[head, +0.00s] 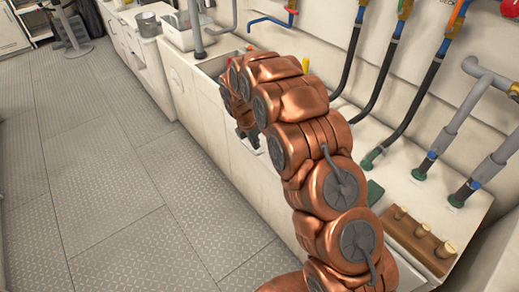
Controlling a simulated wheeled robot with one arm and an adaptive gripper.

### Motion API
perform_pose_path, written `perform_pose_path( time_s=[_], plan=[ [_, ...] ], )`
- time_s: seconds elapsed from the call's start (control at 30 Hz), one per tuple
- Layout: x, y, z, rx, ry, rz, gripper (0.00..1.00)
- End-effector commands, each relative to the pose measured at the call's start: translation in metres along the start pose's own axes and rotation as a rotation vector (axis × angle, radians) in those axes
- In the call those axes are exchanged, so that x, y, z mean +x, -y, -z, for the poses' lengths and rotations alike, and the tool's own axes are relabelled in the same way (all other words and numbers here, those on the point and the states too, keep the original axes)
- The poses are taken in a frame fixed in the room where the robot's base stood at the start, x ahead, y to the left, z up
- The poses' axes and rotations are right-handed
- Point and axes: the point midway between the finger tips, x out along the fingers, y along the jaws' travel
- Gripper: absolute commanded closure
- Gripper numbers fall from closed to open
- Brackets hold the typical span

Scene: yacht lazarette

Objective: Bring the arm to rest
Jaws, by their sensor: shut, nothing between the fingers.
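My copper-coloured arm rises from the bottom of the head view, curves up and to the left, and bends over at its top. My gripper (251,139) hangs at the far end of the arm, dark and small, beside the front edge of the long white counter (262,182). It is shut and holds nothing. The arm links partly hide it, so its fingertips are hard to make out.
A sink (215,66), a clear bin (187,32) and a metal pot (147,24) are along the counter. Hoses (421,97), pipes and a wooden block with plugs (417,240) are at right. The grey plate floor (110,170) at left is open.

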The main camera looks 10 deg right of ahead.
Motion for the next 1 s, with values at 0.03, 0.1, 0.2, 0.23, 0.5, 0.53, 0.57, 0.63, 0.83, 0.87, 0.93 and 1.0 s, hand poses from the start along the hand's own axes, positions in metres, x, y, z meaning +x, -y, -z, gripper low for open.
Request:
perform_pose_path(
  time_s=[0.03,0.1,0.2,0.23,0.5,0.53,0.57,0.63,0.83,0.87,0.93,1.0],
  plan=[
    [-0.009,-0.002,0.000,0.001,0.001,-0.007,1.00],
    [-0.021,-0.002,0.000,0.001,0.002,-0.008,1.00],
    [-0.036,-0.001,0.000,0.001,0.001,-0.003,1.00],
    [-0.040,-0.001,0.000,0.001,0.001,-0.003,1.00],
    [-0.054,0.001,-0.002,0.004,-0.001,-0.001,1.00],
    [-0.055,0.001,-0.002,0.008,-0.001,-0.001,1.00],
    [-0.057,0.003,-0.002,0.014,-0.002,0.000,1.00],
    [-0.062,0.008,-0.003,0.042,-0.006,0.003,1.00],
    [-0.097,0.046,-0.008,0.228,-0.029,0.025,1.00],
    [-0.103,0.053,-0.009,0.264,-0.033,0.030,1.00],
    [-0.117,0.071,-0.009,0.345,-0.041,0.042,1.00],
    [-0.129,0.087,-0.009,0.426,-0.049,0.053,1.00]
  ],
)
